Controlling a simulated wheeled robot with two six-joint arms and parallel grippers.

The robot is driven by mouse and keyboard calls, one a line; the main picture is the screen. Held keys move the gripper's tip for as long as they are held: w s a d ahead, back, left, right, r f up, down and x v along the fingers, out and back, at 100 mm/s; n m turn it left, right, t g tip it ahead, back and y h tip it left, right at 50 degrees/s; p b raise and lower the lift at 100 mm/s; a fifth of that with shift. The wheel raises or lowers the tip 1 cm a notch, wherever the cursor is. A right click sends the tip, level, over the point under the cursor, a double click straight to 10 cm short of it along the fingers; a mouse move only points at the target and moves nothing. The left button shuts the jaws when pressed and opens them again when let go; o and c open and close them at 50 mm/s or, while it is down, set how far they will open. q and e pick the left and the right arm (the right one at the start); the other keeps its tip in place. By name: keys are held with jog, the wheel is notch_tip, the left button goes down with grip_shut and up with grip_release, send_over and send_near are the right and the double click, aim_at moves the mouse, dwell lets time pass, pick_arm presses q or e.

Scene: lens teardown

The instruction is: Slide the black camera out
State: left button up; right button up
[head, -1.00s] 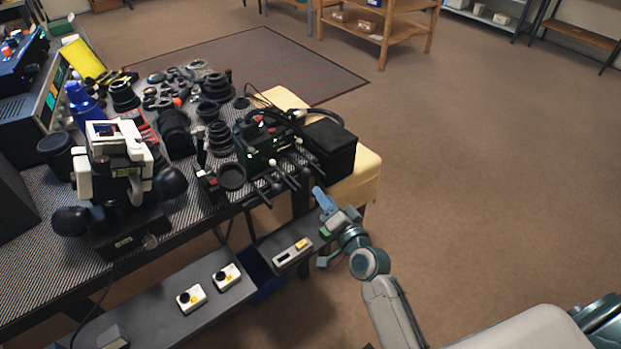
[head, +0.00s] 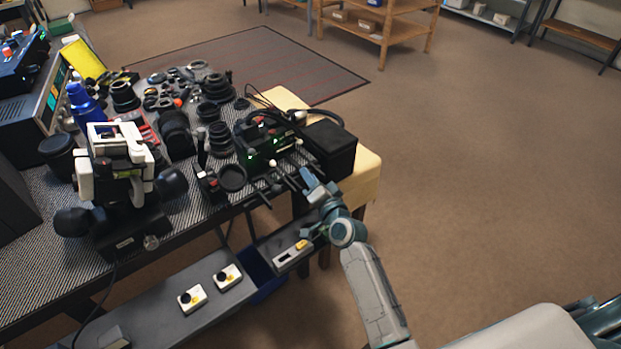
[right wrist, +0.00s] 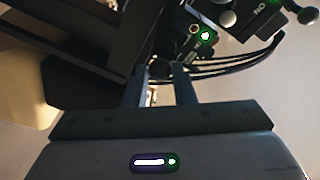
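No single item is plainly the black camera; several dark items crowd the table. A black boxy body (head: 330,150) sits at the table's right end, beside a dark unit with green lights (head: 258,152) and looping cables. My right gripper (head: 308,178) is at the front of these two, close to the rods and knobs on the unit's front. In the right wrist view its two fingers (right wrist: 162,85) stand apart, with a small dark rounded part between or just beyond their tips; contact cannot be told. My left gripper is out of view.
A white and black device (head: 118,160) stands at the table's left. Lenses and rings (head: 190,90) cover the middle and back. Below the front edge, a grey shelf (head: 190,325) holds small white switch boxes (head: 228,277) and a blue bin (head: 262,277). Floor to the right is clear.

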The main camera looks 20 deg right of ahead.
grip_shut()
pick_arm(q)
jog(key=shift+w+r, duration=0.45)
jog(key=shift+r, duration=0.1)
pick_arm(e)
jog(key=s+d, duration=0.2)
jog(key=s, duration=0.4)
jog(key=s+d, duration=0.2)
jog(key=s, duration=0.5)
jog(key=shift+s+d+f, duration=0.15)
jog(key=shift+s+d, duration=0.05)
jog(key=shift+d, duration=0.2)
jog(key=shift+o, duration=2.2)
grip_release()
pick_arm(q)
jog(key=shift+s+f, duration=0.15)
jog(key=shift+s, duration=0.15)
pick_arm(e)
jog(key=shift+o, duration=0.9)
jog(key=shift+s+d, duration=0.1)
jog(key=shift+s, duration=0.05)
